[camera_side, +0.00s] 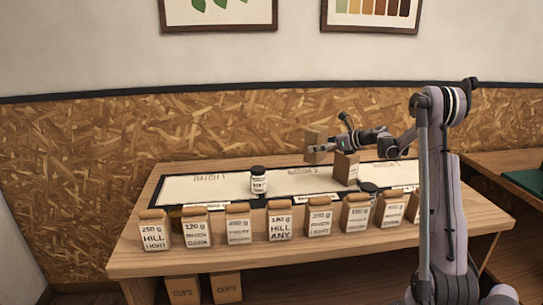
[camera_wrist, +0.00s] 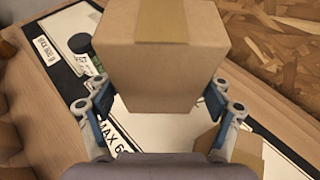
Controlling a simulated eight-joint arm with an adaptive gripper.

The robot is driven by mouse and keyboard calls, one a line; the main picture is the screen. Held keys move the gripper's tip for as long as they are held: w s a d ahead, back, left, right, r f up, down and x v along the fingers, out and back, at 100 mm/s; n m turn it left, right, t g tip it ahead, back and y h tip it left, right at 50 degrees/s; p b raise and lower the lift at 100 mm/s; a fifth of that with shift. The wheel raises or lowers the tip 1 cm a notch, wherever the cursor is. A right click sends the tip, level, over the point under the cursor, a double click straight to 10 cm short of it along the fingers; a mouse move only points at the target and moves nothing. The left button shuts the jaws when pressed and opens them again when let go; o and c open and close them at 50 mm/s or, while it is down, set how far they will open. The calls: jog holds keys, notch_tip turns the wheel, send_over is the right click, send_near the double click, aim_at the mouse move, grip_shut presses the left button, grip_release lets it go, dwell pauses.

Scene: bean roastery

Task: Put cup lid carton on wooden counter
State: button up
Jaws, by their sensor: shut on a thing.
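A plain brown cardboard carton (camera_side: 314,140) with a tape strip is held by my gripper (camera_side: 322,148). In the wrist view the carton (camera_wrist: 163,65) fills the upper middle, between the blue-edged fingers of my gripper (camera_wrist: 158,106). No label shows on it, so I cannot read whether it is the cup lid carton. It appears raised above the back part of the wooden counter (camera_side: 260,251). A second brown carton (camera_side: 346,168) stands on the counter just right of it, and shows at the lower right of the wrist view (camera_wrist: 242,150).
Several labelled coffee bags (camera_side: 281,221) line the counter's front. A dark-lidded jar (camera_side: 259,181) stands on the black-bordered white mat (camera_side: 205,189). A dark round lid (camera_side: 368,187) is near my arm. The mat's left part is clear. Boxes marked cups (camera_side: 226,288) sit below.

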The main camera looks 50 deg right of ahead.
jog(key=shift+w+a+f, duration=0.7)
jog(key=shift+w+f, duration=0.85)
jog(key=shift+f, duration=0.15)
jog(key=shift+w+a+f, duration=0.7)
jog(key=shift+w+f, duration=0.9)
jog(key=shift+f, duration=0.05)
jog(key=shift+w+a+f, duration=0.7)
jog(key=shift+w+f, duration=0.85)
jog(key=shift+f, duration=0.15)
jog(key=o, duration=1.3)
jog(key=v, duration=1.2)
jog(key=shift+r, duration=0.1)
